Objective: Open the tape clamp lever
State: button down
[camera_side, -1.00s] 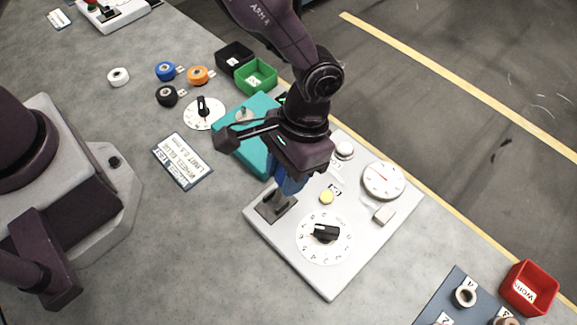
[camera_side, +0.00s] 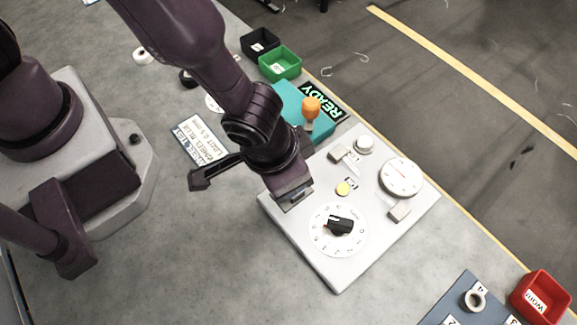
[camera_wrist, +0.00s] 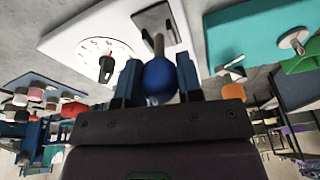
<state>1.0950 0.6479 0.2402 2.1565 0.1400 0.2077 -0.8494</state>
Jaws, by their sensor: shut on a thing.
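My gripper (camera_wrist: 158,85) is shut on the blue ball knob (camera_wrist: 158,80) of a lever in the wrist view, one blue finger on each side of it. In the side view my gripper (camera_side: 294,204) is over the left corner of the white panel (camera_side: 335,272). It hides the knob and most of the lever's plate there, so I cannot judge the lever's exact tilt.
A black pointer knob (camera_side: 340,225) on a numbered dial, a yellow button (camera_side: 343,188), a round gauge (camera_side: 401,177) and grey blocks share the panel. A teal box (camera_side: 290,97) with an orange knob (camera_side: 311,105) stands behind. A red bin (camera_side: 540,297) is at right.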

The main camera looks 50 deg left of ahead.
dwell(0.4)
jog(key=c, duration=0.8)
grip_release()
jog(key=v, duration=1.3)
